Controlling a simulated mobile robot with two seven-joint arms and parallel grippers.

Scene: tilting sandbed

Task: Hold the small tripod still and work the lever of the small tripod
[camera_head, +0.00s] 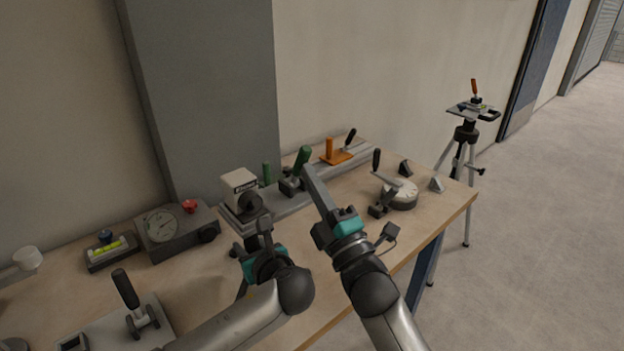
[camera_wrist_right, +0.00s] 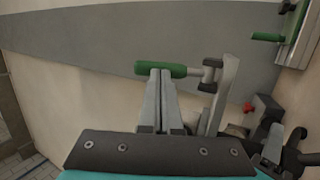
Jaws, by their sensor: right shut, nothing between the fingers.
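The only thing with clear tripod legs is a tripod (camera_head: 466,135) standing on the floor past the right end of the bench. A small plate sits on its top and carries an upright orange-handled lever (camera_head: 474,88). Neither gripper is near it. My right gripper (camera_head: 308,172) is shut and empty over the bench. Its fingertips (camera_wrist_right: 160,74) are at a green-handled lever (camera_wrist_right: 153,69), which also shows in the head view (camera_head: 302,158); I cannot tell whether they touch. My left gripper (camera_head: 264,228) is in front of the cream box, its fingers partly hidden.
The wooden bench (camera_head: 440,212) is crowded along the back. It holds a cream box (camera_head: 239,183), a gauge box (camera_head: 165,228), an orange clamp (camera_head: 338,157) and a round dial (camera_head: 401,195). Open floor (camera_head: 540,240) lies right of the bench.

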